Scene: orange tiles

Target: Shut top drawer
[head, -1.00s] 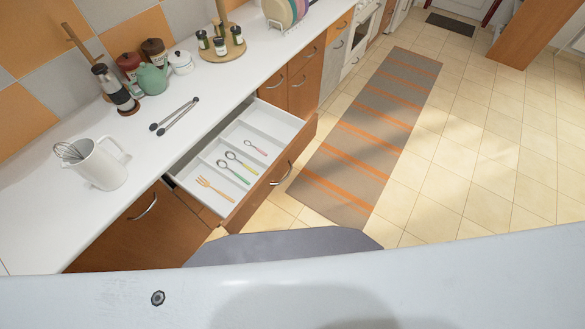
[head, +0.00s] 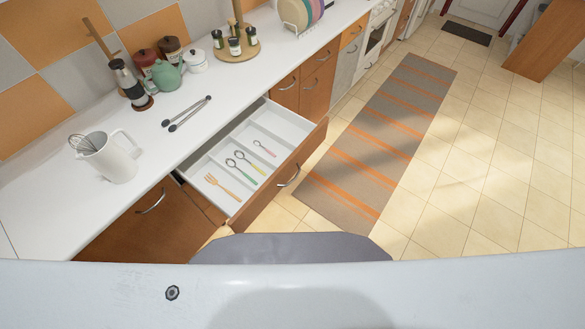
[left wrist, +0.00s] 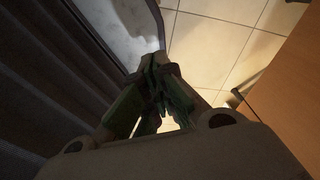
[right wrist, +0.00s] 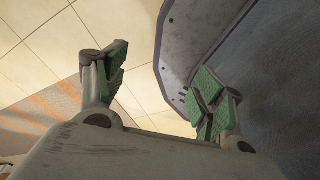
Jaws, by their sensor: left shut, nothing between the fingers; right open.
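The top drawer (head: 216,205) stands pulled out below the white counter, its wooden front (head: 262,197) and metal handle (head: 289,177) facing the floor. Inside lie an orange fork (head: 220,187) and several spoons in white compartments. Neither gripper shows in the head view. In the left wrist view my left gripper (left wrist: 160,118) is shut and empty, beside a wooden panel at the right. In the right wrist view my right gripper (right wrist: 160,85) is open and empty, above the tiled floor and beside my base.
The counter (head: 150,125) holds a white pitcher (head: 108,158), tongs (head: 187,113), a teapot (head: 164,76), jars and a round spice stand (head: 236,48). A striped rug (head: 385,135) lies on the open tiled floor to the right.

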